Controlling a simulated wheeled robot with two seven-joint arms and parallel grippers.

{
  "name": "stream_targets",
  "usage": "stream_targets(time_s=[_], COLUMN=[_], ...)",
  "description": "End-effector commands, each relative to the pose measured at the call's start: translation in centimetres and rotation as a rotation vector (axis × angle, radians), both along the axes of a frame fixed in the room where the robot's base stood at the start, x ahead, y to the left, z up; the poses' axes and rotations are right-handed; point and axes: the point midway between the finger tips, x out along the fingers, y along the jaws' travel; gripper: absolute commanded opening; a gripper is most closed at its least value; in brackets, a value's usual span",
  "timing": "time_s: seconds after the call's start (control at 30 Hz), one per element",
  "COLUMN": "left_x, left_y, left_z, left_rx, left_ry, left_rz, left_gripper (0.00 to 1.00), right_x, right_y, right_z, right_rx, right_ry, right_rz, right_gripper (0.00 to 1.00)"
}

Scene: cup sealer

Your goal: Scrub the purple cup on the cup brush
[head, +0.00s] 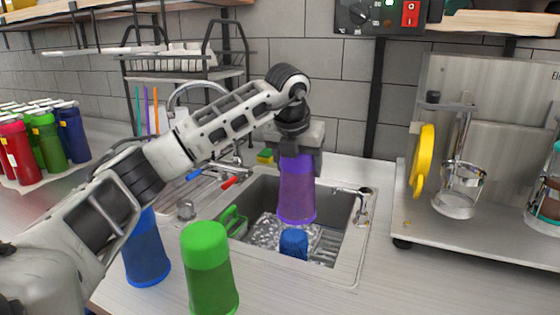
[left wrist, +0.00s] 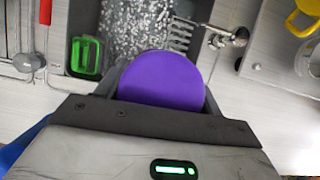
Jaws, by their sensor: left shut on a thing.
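My left gripper (head: 299,150) is shut on the purple cup (head: 297,192) and holds it upright over the sink (head: 348,212). In the left wrist view the purple cup (left wrist: 162,80) shows its flat end between the fingers of my left gripper (left wrist: 160,100). A blue brush-like piece (head: 293,243) stands in the sink just below and in front of the cup; I cannot tell for sure that it is the cup brush. The cup's lower end is close to it, and whether they touch is unclear. My right gripper is in neither view.
A green cup (head: 209,270) and a blue cup (head: 146,250) stand on the counter left of the sink. A tap (head: 360,200) is at the sink's right edge. The sealer machine (head: 475,225) stands at the right. A tray of several cups (head: 45,172) is at the far left.

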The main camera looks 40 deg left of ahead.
Motion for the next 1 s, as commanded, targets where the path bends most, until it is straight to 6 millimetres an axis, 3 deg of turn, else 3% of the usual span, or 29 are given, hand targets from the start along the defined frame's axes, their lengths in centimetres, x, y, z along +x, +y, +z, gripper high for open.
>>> stream_targets(time_s=[0.6, 1.0], left_x=[-0.2, -0.2], left_y=[0.4, 0.4], left_z=[-7.7, -10.2], left_rx=[0.001, 0.002], left_ry=[0.000, -0.001], left_rz=[0.007, 0.007], left_gripper=[0.41, 0.41], right_x=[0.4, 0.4], right_y=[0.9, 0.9], right_z=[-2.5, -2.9], right_rx=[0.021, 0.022], right_ry=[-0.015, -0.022], right_rz=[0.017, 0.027], right_gripper=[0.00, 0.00])
